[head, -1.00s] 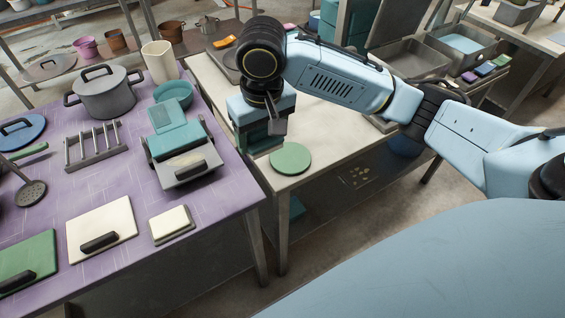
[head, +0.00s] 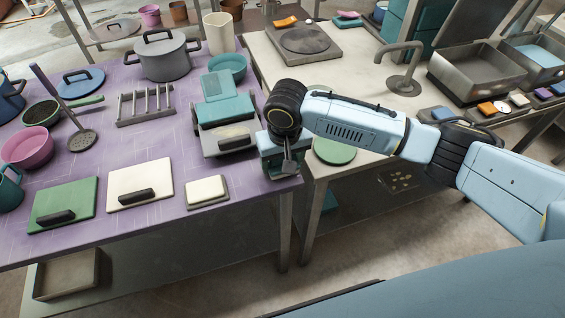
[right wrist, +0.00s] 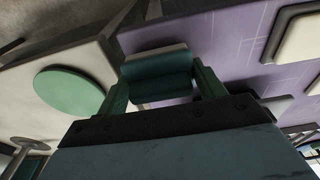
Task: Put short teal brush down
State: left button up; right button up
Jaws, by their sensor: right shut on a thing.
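My right gripper (head: 282,172) is at the right edge of the purple table (head: 160,216), just right of the grey and teal press-like device (head: 222,112). In the right wrist view its two green fingers (right wrist: 157,88) close on a short teal block, the teal brush (right wrist: 158,72), with a pale strip along its far edge. The brush is above the table edge in that view; I cannot tell whether it touches the tabletop. In the head view the brush is mostly hidden by the gripper. My left gripper is not in view.
A green round board (head: 334,150) lies on the cream table (head: 362,92) to the right. A pale block on a small board (head: 207,191) and a cream board (head: 141,184) lie to the left. A slotted rack (head: 146,104) stands farther back. A gap separates the tables.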

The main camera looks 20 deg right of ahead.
jog(key=shift+f, duration=0.4)
jog(key=o, duration=0.9)
jog(key=shift+f, duration=0.15)
jog(key=r, duration=0.4)
jog(key=s+r+p, duration=0.1)
jog(key=r, duration=0.3)
jog(key=r+p, duration=0.1)
jog(key=r, duration=0.3)
jog(key=shift+s+r, duration=0.15)
jog(key=shift+s, duration=0.05)
